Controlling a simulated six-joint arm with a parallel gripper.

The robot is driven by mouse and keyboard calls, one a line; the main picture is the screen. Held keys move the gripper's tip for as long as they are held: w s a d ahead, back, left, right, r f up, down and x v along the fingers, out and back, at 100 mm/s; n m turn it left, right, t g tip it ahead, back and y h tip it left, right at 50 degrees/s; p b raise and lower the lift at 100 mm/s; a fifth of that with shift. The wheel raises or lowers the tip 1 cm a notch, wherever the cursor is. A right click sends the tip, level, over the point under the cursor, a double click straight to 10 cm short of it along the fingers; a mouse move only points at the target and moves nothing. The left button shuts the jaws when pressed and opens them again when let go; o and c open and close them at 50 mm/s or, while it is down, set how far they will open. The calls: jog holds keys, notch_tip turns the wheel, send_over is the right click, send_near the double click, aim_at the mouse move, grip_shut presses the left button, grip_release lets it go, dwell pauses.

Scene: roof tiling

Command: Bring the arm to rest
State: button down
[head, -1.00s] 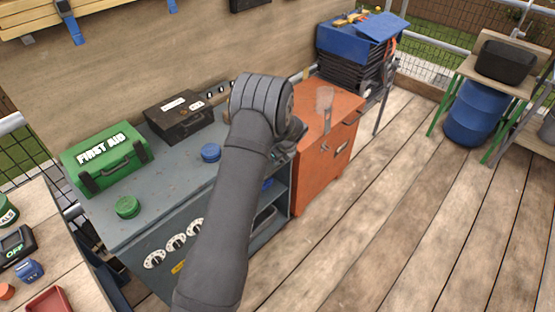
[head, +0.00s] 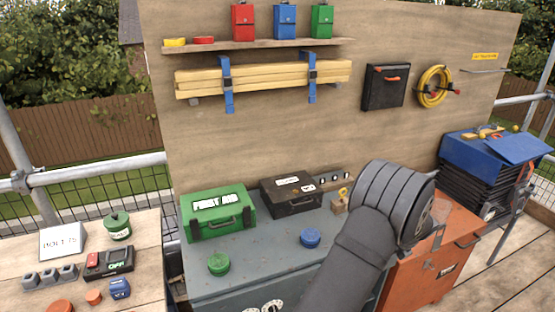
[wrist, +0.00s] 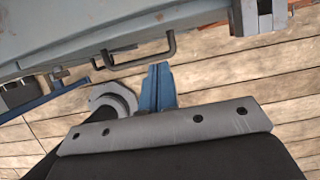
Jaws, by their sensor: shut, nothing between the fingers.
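My arm (head: 350,262) rises from the bottom of the head view, and its dark, ribbed wrist (head: 395,195) covers the right end of the grey bench and part of the orange cabinet. The fingers are hidden behind it there. In the wrist view, my gripper (wrist: 157,72) shows as two blue fingers side by side, shut and empty, beyond a pale plate with holes. A grey surface with a dark bent handle (wrist: 140,52) lies beyond the fingertips. I cannot tell whether they touch it.
The grey bench (head: 262,262) carries a green first aid box (head: 217,222), a black case (head: 290,203) and green and blue lids. The orange cabinet (head: 425,275) stands to its right. A wooden table (head: 150,265) is at left. Plank floor is open at far right.

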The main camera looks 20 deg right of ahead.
jog(key=shift+f, duration=0.1)
jog(key=x, duration=0.9)
jog(key=shift+w, duration=0.15)
